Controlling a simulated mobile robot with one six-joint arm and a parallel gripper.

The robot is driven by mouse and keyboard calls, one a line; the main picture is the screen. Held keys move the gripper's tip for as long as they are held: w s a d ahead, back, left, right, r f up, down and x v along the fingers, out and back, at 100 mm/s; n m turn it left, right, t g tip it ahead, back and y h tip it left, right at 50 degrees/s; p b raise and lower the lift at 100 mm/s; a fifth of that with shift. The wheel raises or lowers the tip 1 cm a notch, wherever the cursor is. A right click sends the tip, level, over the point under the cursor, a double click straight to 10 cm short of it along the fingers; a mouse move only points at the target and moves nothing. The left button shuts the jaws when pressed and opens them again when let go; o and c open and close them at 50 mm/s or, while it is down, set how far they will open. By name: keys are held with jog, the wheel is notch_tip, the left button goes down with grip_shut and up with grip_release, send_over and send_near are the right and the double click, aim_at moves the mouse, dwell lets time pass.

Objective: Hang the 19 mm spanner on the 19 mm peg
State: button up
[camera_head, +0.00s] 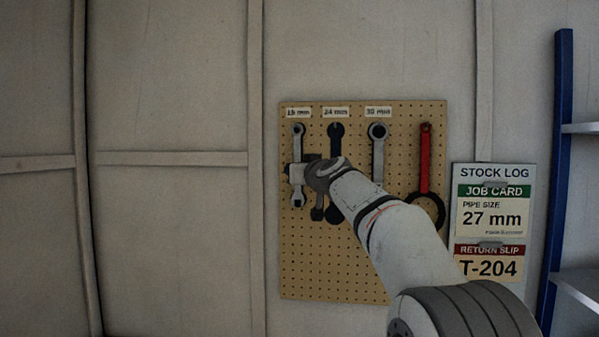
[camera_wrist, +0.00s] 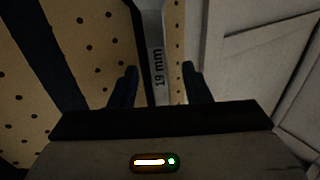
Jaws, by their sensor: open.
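The 19 mm spanner (camera_head: 298,135) is a grey spanner upright on the pegboard, directly below the label reading 19 mm (camera_head: 298,113). Its ring end is at the top, over the spot where the 19 mm peg sits; the peg itself is too small to make out. My gripper (camera_head: 297,173) is at the middle of its handle. In the wrist view, the handle (camera_wrist: 154,32), marked "19 mm", runs between the two fingers of my gripper (camera_wrist: 160,70). The fingers are open, with a gap on each side of the handle.
The pegboard (camera_head: 360,265) also holds a dark spanner (camera_head: 335,131) under the 24 mm label, partly hidden by my arm, a grey spanner (camera_head: 378,150) and a red-handled tool (camera_head: 425,160). A sign board (camera_head: 495,172) and blue shelf post (camera_head: 557,150) stand right.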

jog(key=b+v, duration=0.4)
jog(key=v, duration=0.3)
jog(key=s+d+f+m+g+h, duration=0.1)
jog(key=s+d+f+g+h, duration=0.1)
jog(key=s+f, duration=1.1)
jog(key=s+d+f+m+g+h, duration=0.1)
jog(key=s+d+f+g, duration=0.4)
jog(key=s+f, duration=0.8)
jog(key=s+d+f+m+g+h, duration=0.1)
jog(key=s+f+g, duration=0.6)
jog(key=s+f, duration=0.7)
notch_tip(320, 180, down, 5)
jog(key=d+h, duration=0.1)
jog(key=d, duration=0.1)
jog(key=shift+d+m+h, duration=0.25)
jog(key=shift+m+h, duration=0.15)
